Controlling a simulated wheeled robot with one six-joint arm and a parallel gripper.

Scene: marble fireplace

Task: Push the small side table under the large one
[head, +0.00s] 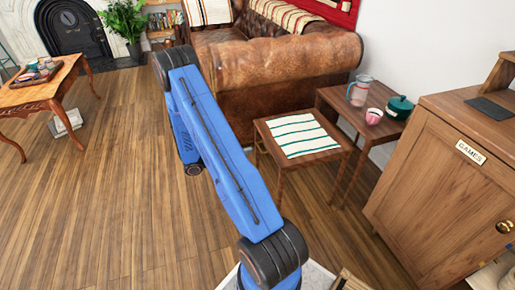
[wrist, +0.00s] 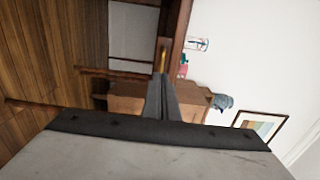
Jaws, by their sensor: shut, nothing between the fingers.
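The small side table (head: 267,137) is brown wood with a white, green-striped cloth (head: 297,135) on top. It stands in front and to the left of the large side table (head: 338,101), close to its front edge; I cannot tell whether the tops overlap. The large table carries a clear pitcher (head: 359,91), a pink cup (head: 374,116) and a green pot (head: 399,108). My gripper (wrist: 162,80) is shut and empty in the wrist view, facing a dark wood table edge (wrist: 178,25). My blue arm hides the gripper in the head view.
A brown leather sofa (head: 275,65) stands behind the small table. A wooden cabinet (head: 440,165) marked GAMES stands to the right of the tables. A low table (head: 45,92) is at the far left. The wooden floor (head: 95,190) at left is clear.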

